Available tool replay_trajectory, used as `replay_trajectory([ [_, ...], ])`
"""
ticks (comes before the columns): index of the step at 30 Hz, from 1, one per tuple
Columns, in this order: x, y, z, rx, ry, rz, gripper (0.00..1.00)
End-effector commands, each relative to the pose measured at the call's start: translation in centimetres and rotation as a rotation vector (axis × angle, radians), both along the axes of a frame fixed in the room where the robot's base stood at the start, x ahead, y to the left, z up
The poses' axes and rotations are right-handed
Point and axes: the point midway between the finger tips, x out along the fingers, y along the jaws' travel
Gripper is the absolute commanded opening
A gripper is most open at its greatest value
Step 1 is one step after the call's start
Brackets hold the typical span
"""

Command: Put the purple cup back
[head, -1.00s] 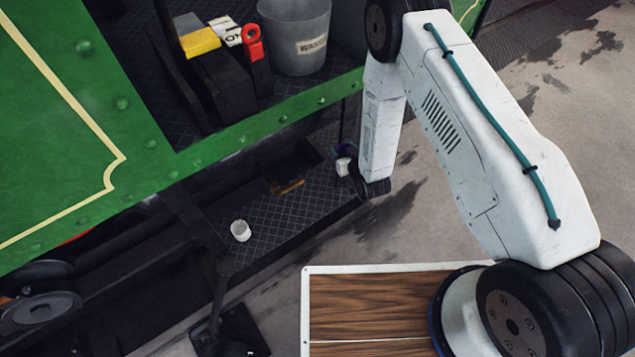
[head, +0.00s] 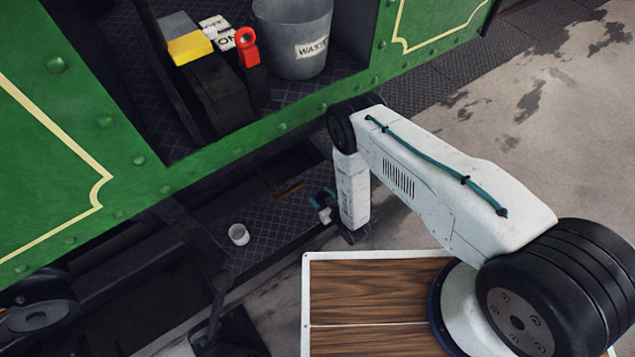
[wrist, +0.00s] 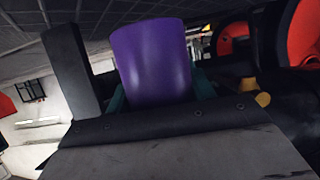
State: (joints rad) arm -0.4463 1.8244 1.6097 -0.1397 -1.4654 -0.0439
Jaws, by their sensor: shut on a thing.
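In the wrist view the purple cup (wrist: 153,62) fills the middle, between the teal fingers of my gripper (wrist: 160,92). My gripper is shut on it. In the head view my gripper (head: 322,204) is small and partly dark, at the right part of the tram's low dark step (head: 275,222). The cup cannot be clearly made out there. I cannot tell whether the gripper or cup touches the step.
A white cup (head: 239,234) stands on the step, left of my gripper. Above, on the tram floor, are a grey waste bucket (head: 300,40), a red object (head: 247,50) and a yellow-and-grey block (head: 188,45). The green tram side (head: 240,145) runs above the step.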

Motion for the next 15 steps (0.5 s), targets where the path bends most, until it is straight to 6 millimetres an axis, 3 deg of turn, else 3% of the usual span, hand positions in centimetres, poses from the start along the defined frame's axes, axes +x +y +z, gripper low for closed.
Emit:
replay_trajectory([
  [6,5.8,0.9,-0.5,0.001,-0.003,-0.003,0.26],
  [9,7.5,1.2,-0.7,0.001,-0.002,-0.003,0.26],
  [15,9.2,1.3,-0.8,0.001,-0.001,-0.004,0.26],
])
